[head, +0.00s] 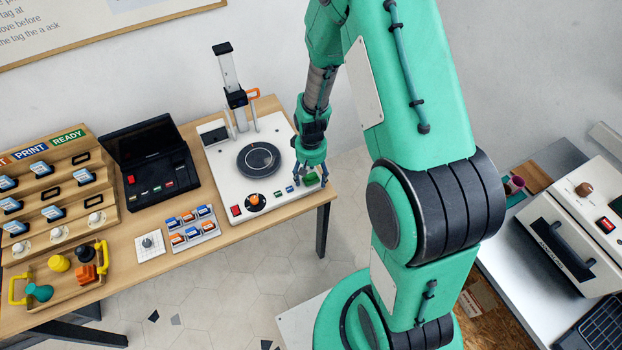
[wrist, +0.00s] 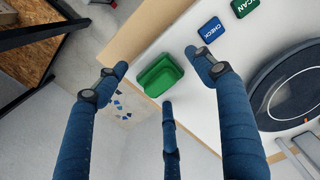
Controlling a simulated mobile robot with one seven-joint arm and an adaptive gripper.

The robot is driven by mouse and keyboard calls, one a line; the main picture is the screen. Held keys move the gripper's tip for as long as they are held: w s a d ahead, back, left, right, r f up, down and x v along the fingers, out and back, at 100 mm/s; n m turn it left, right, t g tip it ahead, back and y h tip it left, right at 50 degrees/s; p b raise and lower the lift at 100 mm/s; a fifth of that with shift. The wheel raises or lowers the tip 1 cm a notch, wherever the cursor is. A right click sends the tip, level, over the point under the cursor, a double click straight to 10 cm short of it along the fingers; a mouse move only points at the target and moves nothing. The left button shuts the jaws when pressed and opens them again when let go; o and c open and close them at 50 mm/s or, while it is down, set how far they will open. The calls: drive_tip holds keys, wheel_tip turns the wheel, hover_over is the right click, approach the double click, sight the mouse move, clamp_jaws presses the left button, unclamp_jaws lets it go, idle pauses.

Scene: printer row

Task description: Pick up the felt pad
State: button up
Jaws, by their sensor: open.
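A small green rectangular piece with a raised rim (wrist: 158,76) lies on the white machine's surface, close to its edge, in the wrist view. It looks like the felt pad or a shallow holder for it; I cannot tell which. It also shows in the head view (head: 310,179), partly screened by the fingers. My gripper (wrist: 156,74) is open, its three blue fingers spread around the green piece with nothing between them but it. In the head view my gripper (head: 309,172) hangs over the machine's right front corner. Contact with the piece is not clear.
The white machine (head: 228,188) carries a dark round plate (head: 258,160), a column and an orange knob. Small blue CHECK (wrist: 210,29) and green SCAN tags lie near the fingers. A black case (head: 153,160) and label cards stand left. The wooden table's edge is close by.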

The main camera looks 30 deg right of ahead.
sight(311, 174)
drive_tip(key=shift+c, duration=0.5)
drive_tip(key=c, duration=1.3)
drive_tip(key=shift+r, duration=0.45)
wheel_tip(311, 174, up, 3)
drive_tip(key=shift+r+p, duration=0.1)
drive_tip(key=shift+p, duration=0.5)
drive_tip(key=s, duration=0.5)
drive_tip(key=s+a+p, duration=0.1)
drive_tip(key=s, duration=0.4)
drive_tip(key=s+a+r, duration=0.1)
drive_tip(key=s, duration=0.5)
drive_tip(key=shift+a+p, duration=0.1)
drive_tip(key=shift+p, duration=0.3)
drive_tip(key=shift+w, duration=0.1)
